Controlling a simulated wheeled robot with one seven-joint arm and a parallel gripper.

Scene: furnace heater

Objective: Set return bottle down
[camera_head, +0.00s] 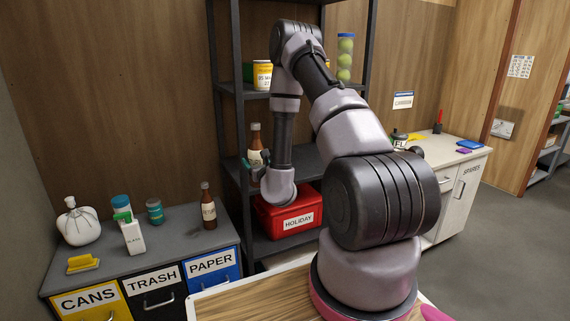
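A second brown bottle (208,207) with a pale label stands upright on the grey top of the sorting cabinet (180,235), at lower left of my gripper.
A red bin marked HOLIDAY (290,215) sits below my gripper on the rack. A rack post (240,110) is close left of the bottle.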

